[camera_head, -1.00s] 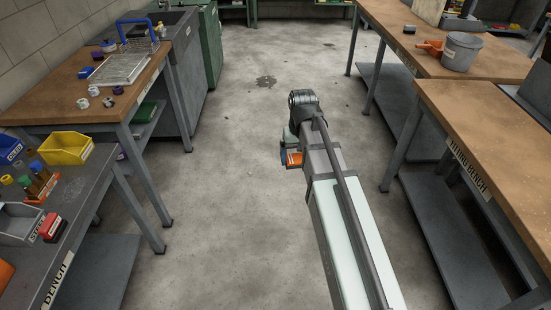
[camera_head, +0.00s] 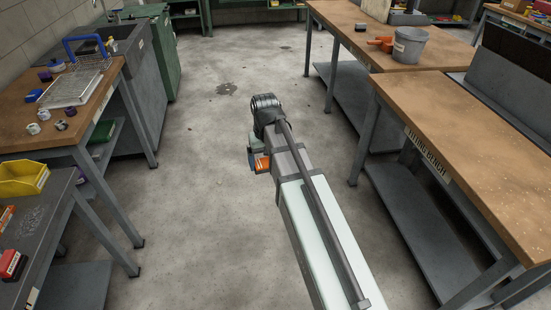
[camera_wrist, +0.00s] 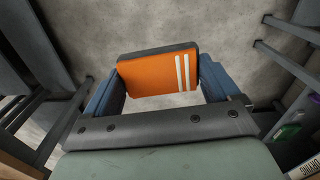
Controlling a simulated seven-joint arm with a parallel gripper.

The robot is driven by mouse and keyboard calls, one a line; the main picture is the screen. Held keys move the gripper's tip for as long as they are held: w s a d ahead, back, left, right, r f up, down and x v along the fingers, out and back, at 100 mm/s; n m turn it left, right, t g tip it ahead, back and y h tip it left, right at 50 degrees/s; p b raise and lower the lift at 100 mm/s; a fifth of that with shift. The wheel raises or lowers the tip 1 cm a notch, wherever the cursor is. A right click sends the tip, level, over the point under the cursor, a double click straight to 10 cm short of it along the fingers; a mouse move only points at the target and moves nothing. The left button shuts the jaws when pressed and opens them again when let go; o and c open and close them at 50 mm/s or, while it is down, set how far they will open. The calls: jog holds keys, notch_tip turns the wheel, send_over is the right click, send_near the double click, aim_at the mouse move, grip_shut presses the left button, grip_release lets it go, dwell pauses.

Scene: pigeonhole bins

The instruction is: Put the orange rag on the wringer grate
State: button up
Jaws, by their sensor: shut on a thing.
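The orange rag (camera_wrist: 158,75) has two white stripes and is held between the blue fingers of my gripper (camera_wrist: 160,82) in the wrist view. A dark grey edge shows along its far side. In the head view my gripper (camera_head: 258,161) is over the open floor between the benches, with a bit of the orange rag (camera_head: 263,163) showing. A flat metal grate (camera_head: 70,88) lies on the wooden bench at left, well away from my gripper. A grey bucket (camera_head: 409,46) with an orange part beside it stands on the far right bench. I cannot tell which is the wringer grate.
The left wooden bench (camera_head: 35,125) also holds a blue-handled rack and several small rings. A yellow bin (camera_head: 22,180) sits on the nearer grey bench. A long wooden bench (camera_head: 470,140) stands at right, mostly bare. The floor between is clear.

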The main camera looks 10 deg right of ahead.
jog(key=s+a+n, duration=0.3)
jog(key=s+a, duration=0.2)
jog(key=a, duration=0.9)
jog(key=s+a+r+n, duration=0.15)
jog(key=s+a, duration=0.35)
jog(key=a, duration=0.8)
jog(key=s+a+n, duration=0.3)
jog(key=s+a, duration=0.3)
jog(key=a, duration=0.8)
jog(key=s+a+r+n, duration=0.2)
jog(key=s+a+n, duration=0.2)
jog(key=s+a, duration=1.8)
jog(key=s+a+r+n, duration=0.3)
jog(key=s+a+n, duration=0.2)
jog(key=s+a, duration=1.8)
jog(key=shift+s+a+r, duration=0.15)
jog(key=shift+a, duration=0.05)
jog(key=shift+d, duration=0.1)
jog(key=shift+f, duration=4.05)
